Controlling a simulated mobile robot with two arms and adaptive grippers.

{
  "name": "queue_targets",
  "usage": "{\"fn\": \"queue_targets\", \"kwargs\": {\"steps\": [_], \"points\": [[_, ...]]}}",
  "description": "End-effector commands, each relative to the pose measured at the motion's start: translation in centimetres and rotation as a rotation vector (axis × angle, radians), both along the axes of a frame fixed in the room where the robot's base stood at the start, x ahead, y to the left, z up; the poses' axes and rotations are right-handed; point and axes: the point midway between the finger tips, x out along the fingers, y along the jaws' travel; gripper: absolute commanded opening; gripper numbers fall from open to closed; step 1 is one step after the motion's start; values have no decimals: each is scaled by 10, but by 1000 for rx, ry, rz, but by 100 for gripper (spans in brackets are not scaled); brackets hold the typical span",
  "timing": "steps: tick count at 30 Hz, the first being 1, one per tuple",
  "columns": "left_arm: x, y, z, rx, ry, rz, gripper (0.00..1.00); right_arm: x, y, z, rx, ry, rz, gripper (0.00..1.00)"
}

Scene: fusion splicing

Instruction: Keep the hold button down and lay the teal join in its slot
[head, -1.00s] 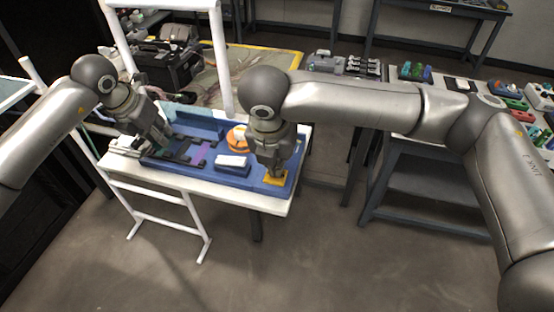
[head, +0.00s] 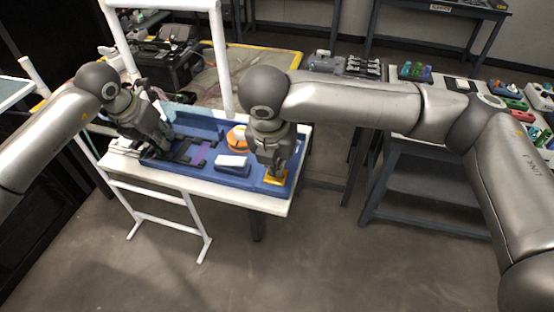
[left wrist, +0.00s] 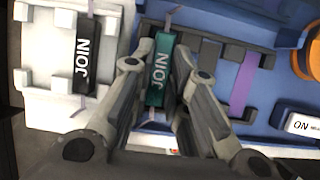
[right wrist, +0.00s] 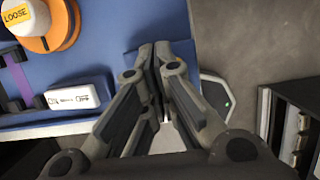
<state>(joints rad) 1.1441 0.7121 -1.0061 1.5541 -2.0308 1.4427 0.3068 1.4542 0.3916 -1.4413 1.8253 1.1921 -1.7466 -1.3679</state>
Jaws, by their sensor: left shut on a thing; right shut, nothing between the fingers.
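My left gripper (left wrist: 160,55) is shut on the teal join (left wrist: 159,72), a teal block marked JOIN, with thin fibre at its ends. In the head view my left gripper (head: 163,148) is at the left end of the blue tray. A dark slotted holder (left wrist: 208,55) is just right of the join, with a purple strip (left wrist: 241,82) across it. My right gripper (head: 275,172) is shut and empty, pointing down at the yellow button (head: 276,180). Its tips appear to touch it; how far it is pressed I cannot tell.
A black block marked JOIN (left wrist: 83,60) sits in a holder on the white tabletop (head: 246,202), left of the held join. The blue tray (head: 215,176) also holds a white block (head: 232,160) and an orange-based knob (head: 238,138), labelled LOOSE, between my arms.

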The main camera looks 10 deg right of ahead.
Motion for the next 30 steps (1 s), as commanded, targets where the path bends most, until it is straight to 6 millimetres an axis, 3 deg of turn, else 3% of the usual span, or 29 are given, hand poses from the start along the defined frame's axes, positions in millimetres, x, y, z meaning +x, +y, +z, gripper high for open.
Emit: {"fn": "queue_targets", "kwargs": {"steps": [8, 9, 14, 30], "points": [[0, 0, -1, 0, 0, 0, 2, 0, 0, -1, 0, 1, 0, 0], [0, 0, -1, 0, 0, 0, 21, 0, 0, -1, 0, 1, 0, 0], [0, 0, -1, 0, 0, 0, 41, 0, 0, -1, 0, 1, 0, 0], [0, 0, -1, 0, 1, 0, 38, 0, 0, -1, 0, 1, 0, 0]]}}
